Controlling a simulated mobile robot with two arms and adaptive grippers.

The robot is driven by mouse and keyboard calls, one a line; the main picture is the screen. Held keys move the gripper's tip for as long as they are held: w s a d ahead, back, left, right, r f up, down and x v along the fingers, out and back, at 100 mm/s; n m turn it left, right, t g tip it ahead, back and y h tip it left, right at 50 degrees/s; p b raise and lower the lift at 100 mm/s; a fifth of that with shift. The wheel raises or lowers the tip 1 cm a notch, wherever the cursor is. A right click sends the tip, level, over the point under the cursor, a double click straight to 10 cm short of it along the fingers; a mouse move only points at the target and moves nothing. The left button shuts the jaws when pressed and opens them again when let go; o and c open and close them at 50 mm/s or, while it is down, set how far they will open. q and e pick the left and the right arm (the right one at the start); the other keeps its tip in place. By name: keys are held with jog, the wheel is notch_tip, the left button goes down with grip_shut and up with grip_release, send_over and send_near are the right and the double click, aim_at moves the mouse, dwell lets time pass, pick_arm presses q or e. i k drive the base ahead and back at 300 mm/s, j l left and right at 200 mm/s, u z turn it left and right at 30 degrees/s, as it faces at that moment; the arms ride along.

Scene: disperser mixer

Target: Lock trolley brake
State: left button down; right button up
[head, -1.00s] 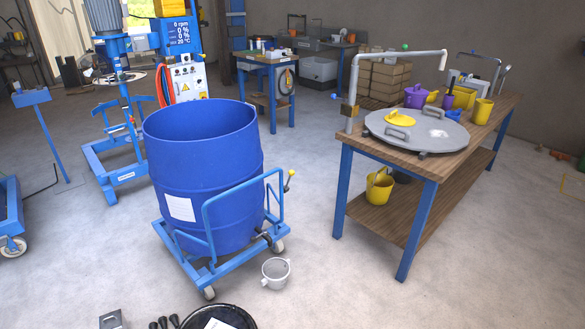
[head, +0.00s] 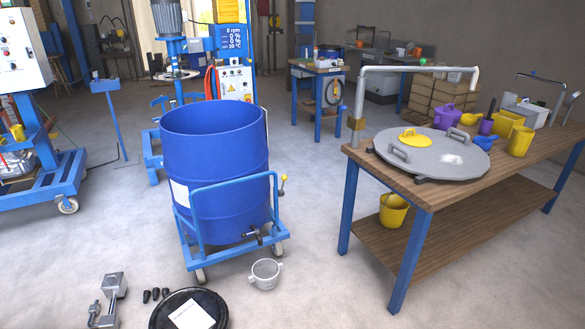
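The trolley (head: 237,182) is a blue tube frame on casters in the middle of the head view. It carries a large open blue drum (head: 213,150) with a white label. A dark fitting (head: 253,235) sits low at the frame's front right. A front caster (head: 200,275) shows at the lower left of the trolley. I cannot tell which part is the brake or how it is set. Neither of my grippers is in view.
A black round lid with paper (head: 188,312) and a metal clamp-like part (head: 108,297) lie in front. A wooden workbench (head: 420,200) stands right. Floor between trolley and bench is clear.

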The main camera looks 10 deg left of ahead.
aim_at(280, 193)
jog(key=i+l+u, duration=0.15)
jog(key=i+l, duration=0.3)
jog(key=i+l+u, duration=0.15)
jog(key=i+l, duration=0.25)
jog(key=l, duration=0.15)
jog(key=i+l+u, duration=0.1)
jog(key=i+l, duration=0.25)
jog(key=l, duration=0.2)
jog(key=i+j+u, duration=0.15)
jog(key=i+u, duration=0.15)
jog(key=i, duration=1.6)
